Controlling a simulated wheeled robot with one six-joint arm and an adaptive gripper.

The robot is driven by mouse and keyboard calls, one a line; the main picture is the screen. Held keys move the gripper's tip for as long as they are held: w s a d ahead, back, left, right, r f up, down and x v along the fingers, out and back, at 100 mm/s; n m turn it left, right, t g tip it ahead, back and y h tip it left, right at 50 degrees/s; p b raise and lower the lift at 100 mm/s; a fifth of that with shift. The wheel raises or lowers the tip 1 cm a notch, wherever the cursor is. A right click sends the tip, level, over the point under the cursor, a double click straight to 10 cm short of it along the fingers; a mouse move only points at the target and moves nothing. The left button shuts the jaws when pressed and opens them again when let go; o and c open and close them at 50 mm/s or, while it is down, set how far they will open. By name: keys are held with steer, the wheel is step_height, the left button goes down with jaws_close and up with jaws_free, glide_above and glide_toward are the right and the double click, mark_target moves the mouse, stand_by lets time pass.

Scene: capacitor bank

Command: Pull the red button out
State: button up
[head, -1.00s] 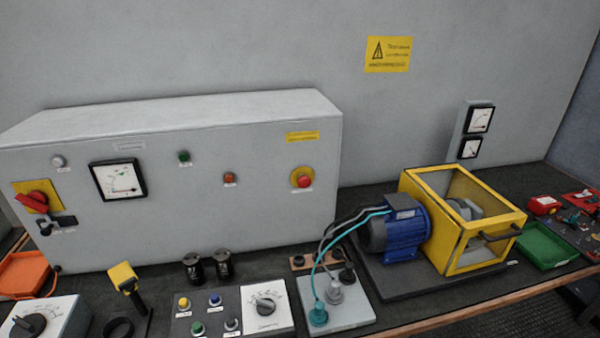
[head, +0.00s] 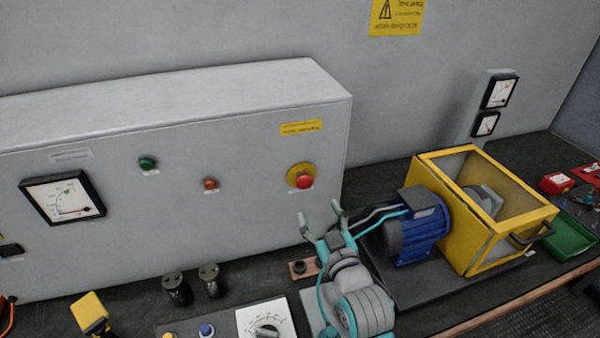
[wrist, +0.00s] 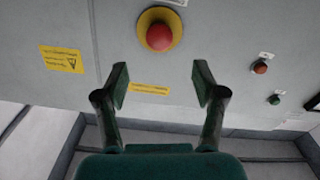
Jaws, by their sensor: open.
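The red button (head: 305,181) is a round mushroom-head button on a yellow disc, on the right part of the grey cabinet's front (head: 240,215). In the wrist view the red button (wrist: 160,36) shows at the top middle, beyond my fingertips. My gripper (head: 318,222) is open and empty in the head view, below and slightly right of the button. In the wrist view my gripper (wrist: 161,88) has its two fingers spread apart, with the button roughly in line with the gap. The fingers appear apart from the button.
A small orange-red button (head: 210,184) and a green one (head: 147,163) sit left on the cabinet. A blue motor (head: 420,235) with cables and a yellow guard frame (head: 478,250) stand to the right of my gripper. Two black posts (head: 208,280) stand on the bench in front.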

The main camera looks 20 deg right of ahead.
mark_target(306, 184)
steer(key=w, duration=1.1)
steer(key=shift+w+r, duration=0.15)
steer(key=shift+w, duration=0.05)
